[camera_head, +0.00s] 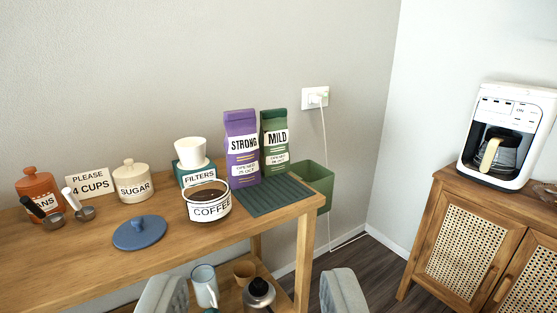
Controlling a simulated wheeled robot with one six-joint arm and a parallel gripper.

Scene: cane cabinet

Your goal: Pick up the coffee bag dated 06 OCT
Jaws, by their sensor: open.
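Two coffee bags stand upright side by side at the back right of the wooden table. The purple bag (241,149) is marked STRONG, and the green bag (275,157) to its right is marked MILD. Each has a small white label with a line on opening and an OCT date. The day numbers are too small to read surely, so I cannot tell which bag says 06 OCT. My gripper (257,279) shows its two grey fingers at the bottom edge, wide apart and empty.
A ribbed green mat (268,197) lies before the bags. Left stand a COFFEE canister (209,211), FILTERS box (191,176), SUGAR jar (131,186) and blue lid (140,233). A green bin (318,182) is at the table's right end. A cabinet (437,225) with a coffee maker (508,135) stands right.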

